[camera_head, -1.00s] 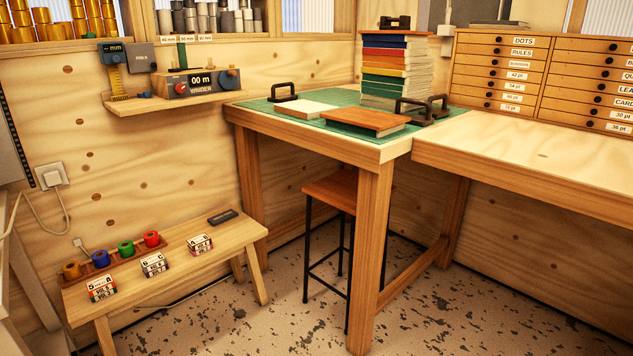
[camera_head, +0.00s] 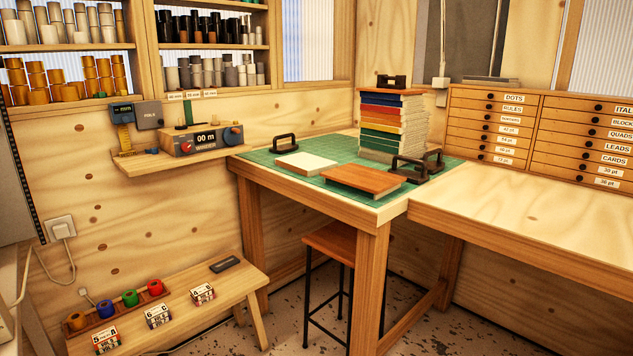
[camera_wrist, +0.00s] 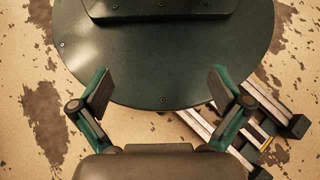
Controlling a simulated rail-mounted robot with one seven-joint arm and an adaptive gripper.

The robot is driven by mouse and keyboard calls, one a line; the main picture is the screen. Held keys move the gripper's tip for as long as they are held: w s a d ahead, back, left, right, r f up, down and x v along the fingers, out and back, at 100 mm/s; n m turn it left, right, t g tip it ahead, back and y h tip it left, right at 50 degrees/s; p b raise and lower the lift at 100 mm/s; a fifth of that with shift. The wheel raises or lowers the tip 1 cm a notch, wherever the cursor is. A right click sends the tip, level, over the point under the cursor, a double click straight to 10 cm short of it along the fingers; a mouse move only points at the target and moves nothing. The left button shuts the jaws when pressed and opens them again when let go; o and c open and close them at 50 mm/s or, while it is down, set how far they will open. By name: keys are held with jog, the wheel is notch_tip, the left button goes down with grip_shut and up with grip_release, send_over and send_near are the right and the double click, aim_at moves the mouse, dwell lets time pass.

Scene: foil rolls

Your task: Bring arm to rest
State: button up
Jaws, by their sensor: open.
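My gripper (camera_wrist: 160,92) shows in the wrist view with its two fingers spread wide apart. It is open, with nothing between the fingers. Below it are a dark green round surface, which is part of my own base, and the speckled floor (camera_wrist: 45,120). The arm and gripper do not show in the head view. Several coloured foil rolls stand in a row on a low wooden bench (camera_head: 235,290) in the head view: orange (camera_head: 77,321), blue (camera_head: 104,308), green (camera_head: 130,298) and red (camera_head: 155,287).
Small labelled boxes (camera_head: 158,315) sit on the bench. A winder device (camera_head: 200,140) stands on a wall shelf. A table with a green mat (camera_head: 250,157) bears stacked books (camera_head: 392,125) and a wooden board (camera_head: 362,179). A stool (camera_head: 330,243) stands below. Drawers (camera_head: 490,125) are at right.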

notch_tip(320, 180, up, 11)
jog(key=w+t+p, duration=0.2)
jog(key=t+p, duration=0.2)
jog(key=p, duration=1.3)
jog(key=shift+r+p, duration=0.2)
jog(key=shift+p, duration=0.15)
